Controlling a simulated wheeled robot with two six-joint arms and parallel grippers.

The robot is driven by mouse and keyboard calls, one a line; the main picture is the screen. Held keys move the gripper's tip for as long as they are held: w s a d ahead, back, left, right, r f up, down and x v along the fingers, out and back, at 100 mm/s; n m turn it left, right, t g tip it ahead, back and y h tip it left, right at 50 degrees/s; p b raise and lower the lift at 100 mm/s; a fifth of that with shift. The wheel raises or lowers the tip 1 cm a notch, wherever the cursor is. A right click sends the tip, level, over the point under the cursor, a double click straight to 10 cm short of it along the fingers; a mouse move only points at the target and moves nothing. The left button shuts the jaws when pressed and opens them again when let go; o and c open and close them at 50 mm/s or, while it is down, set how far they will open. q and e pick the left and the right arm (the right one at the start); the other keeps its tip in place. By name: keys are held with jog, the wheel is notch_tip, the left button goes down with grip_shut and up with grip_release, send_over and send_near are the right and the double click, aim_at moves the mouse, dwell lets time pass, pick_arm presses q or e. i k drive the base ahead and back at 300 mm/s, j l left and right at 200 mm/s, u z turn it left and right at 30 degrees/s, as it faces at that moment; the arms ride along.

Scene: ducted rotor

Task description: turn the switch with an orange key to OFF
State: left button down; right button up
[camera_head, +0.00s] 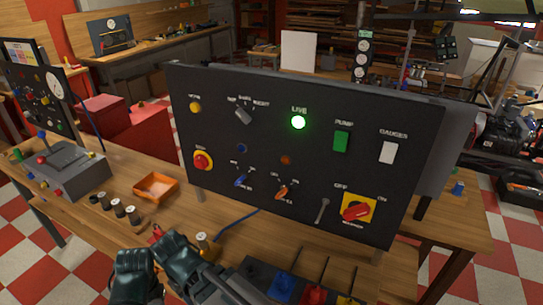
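The switch with an orange key (282,192) is in the lower middle of a dark upright panel (215,130). Its key is slanted, lower left to upper right; small labels above it are hard to read, so I cannot be sure of its setting. A similar switch with a blue key (240,181) is to its left. Dark teal gripper parts show at the bottom edge, below and left of the panel, clear of the orange key. I cannot tell for certain which arm they belong to, or whether their jaws are open or shut.
The panel also has a red rotary switch (356,210) on a yellow plate, a red knob (202,160), a green lit lamp (298,122) and a green PUMP switch (341,141). An orange tray (156,187) and several small spools are left on the bench.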

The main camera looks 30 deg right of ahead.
aim_at(284, 188)
jog(key=k+j+z, duration=0.15)
jog(key=z, duration=0.3)
jog(key=k+j+z, duration=0.25)
jog(key=z, duration=0.15)
jog(key=k+j+z, duration=0.15)
jog(key=z, duration=0.3)
jog(key=k+l, duration=0.05)
